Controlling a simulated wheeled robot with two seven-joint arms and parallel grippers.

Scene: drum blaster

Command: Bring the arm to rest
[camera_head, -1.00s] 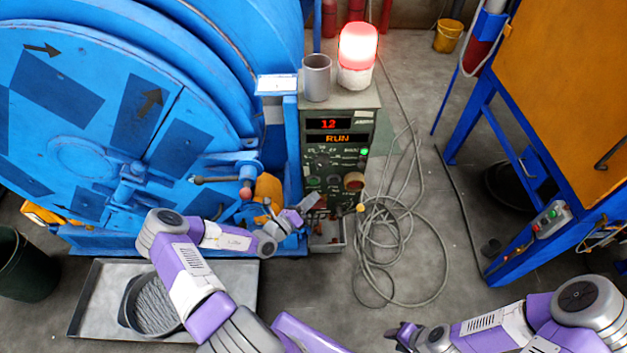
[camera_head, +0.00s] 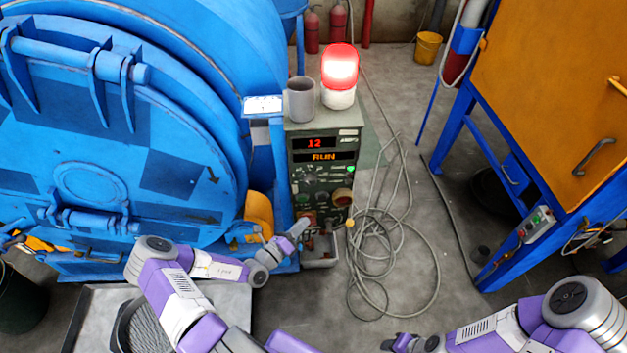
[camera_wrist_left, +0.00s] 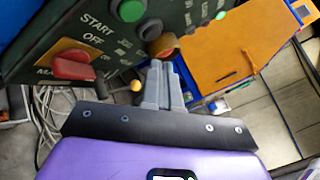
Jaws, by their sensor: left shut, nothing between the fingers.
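My left gripper (camera_head: 299,229) is shut and empty just in front of the lower part of the control panel (camera_head: 318,172).
The blue drum machine (camera_head: 90,185) fills the left. A lit red beacon (camera_head: 340,68) and a grey cup (camera_head: 301,98) stand on the panel. Loose cable (camera_head: 385,285) lies on the floor. A blue-framed orange cabinet (camera_head: 560,100) stands right. A grey tray (camera_head: 90,310) lies below the drum.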

